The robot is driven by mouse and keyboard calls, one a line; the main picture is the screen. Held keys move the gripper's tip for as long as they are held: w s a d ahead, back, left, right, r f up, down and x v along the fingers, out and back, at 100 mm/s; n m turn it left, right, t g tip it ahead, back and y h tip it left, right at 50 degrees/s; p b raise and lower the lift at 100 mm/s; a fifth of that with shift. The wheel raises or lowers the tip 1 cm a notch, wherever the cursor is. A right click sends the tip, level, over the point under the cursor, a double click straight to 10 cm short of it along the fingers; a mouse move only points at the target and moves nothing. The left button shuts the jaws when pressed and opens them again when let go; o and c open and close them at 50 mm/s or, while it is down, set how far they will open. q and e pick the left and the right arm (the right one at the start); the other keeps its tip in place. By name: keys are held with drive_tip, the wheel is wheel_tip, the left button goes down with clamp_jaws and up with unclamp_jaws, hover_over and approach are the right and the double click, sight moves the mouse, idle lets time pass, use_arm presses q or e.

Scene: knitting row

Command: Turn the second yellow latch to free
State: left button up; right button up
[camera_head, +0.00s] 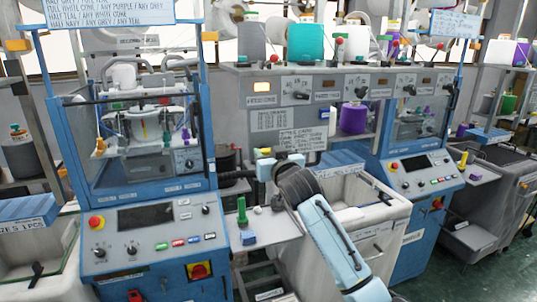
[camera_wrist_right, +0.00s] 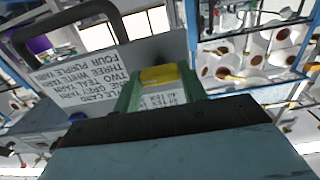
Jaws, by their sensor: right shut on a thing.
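My right arm comes in from the bottom of the head view, and its gripper (camera_head: 262,168) points left beside the left blue knitting machine. In the right wrist view, the gripper (camera_wrist_right: 160,82) is shut on a small yellow piece (camera_wrist_right: 158,74) between green sides. I cannot tell from its shape whether this is the second yellow latch, or how it is turned. In the head view the piece is hidden at the gripper. A yellow-orange part (camera_head: 100,146) shows inside the left machine's window, apart from the gripper. My left gripper is not in view.
A green spool (camera_head: 242,212) stands on a small shelf below. A pale bin (camera_head: 388,212) sits under my arm. The right machine (camera_head: 425,185) is farther right.

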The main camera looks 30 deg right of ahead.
drive_tip(key=shift+n, duration=0.5)
drive_tip(key=n, duration=0.3)
drive_tip(key=shift+n, duration=0.4)
drive_tip(key=n, duration=0.4)
drive_tip(key=shift+n, duration=0.3)
drive_tip(key=n, duration=0.4)
drive_tip(key=shift+f+n, duration=0.1)
drive_tip(key=shift+n, duration=2.1)
drive_tip(key=shift+a+n, duration=0.1)
drive_tip(key=shift+n, duration=0.2)
drive_tip(key=o, duration=1)
